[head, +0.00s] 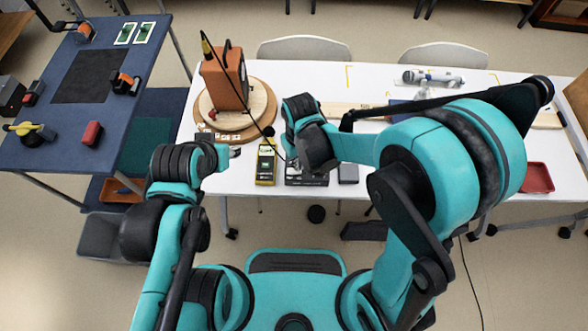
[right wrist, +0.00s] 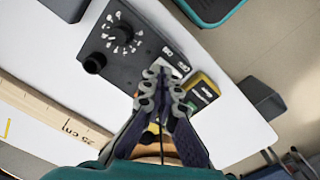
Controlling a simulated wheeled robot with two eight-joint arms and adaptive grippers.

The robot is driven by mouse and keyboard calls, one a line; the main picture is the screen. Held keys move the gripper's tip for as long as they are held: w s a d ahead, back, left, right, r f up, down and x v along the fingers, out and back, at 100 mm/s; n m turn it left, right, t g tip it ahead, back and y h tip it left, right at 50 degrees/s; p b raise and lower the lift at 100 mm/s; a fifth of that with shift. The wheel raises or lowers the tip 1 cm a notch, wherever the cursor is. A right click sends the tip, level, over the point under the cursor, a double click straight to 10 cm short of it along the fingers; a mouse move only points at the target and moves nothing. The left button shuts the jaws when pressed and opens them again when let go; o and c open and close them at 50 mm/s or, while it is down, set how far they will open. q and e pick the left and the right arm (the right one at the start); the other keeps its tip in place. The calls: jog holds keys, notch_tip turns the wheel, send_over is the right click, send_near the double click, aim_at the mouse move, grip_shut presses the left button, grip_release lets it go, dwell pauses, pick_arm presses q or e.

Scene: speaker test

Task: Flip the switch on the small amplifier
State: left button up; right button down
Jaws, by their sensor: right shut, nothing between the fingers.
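The small amplifier is a dark box (right wrist: 110,65) with a large dial (right wrist: 122,36), a black round knob (right wrist: 95,63) and small white labels near one edge. In the head view the amplifier (head: 306,181) lies at the table's near edge, partly covered by my right wrist. My right gripper (right wrist: 158,72) is shut and empty, its tips over the labelled edge of the amplifier. The tips hide part of that edge; I cannot make out the switch's position or whether they touch it. My left gripper (head: 234,152) is mostly hidden beyond its wrist, left of the amplifier.
An orange-brown device (head: 226,78) stands on a round wooden board (head: 263,112). A wooden ruler (right wrist: 60,113) lies behind.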

jog(key=shift+f+b, duration=1)
jog(key=shift+f, duration=0.15)
dwell(0.5)
jog(key=shift+r, duration=0.1)
jog(key=shift+r+p, duration=2.8)
jog(key=shift+r, duration=0.75)
jog(key=shift+d+r, duration=0.2)
jog(key=s+d+r+m+t, duration=0.2)
jog(key=d+r+m+t, duration=0.1)
jog(key=d+r, duration=0.4)
jog(key=s+d+r+m+t, duration=0.3)
jog(key=d+r, duration=0.3)
jog(key=d, duration=0.4)
jog(key=shift+d+r+t, duration=0.25)
jog(key=shift+r+t, duration=0.1)
jog(key=shift+t, duration=0.25)
jog(key=shift+s, duration=0.1)
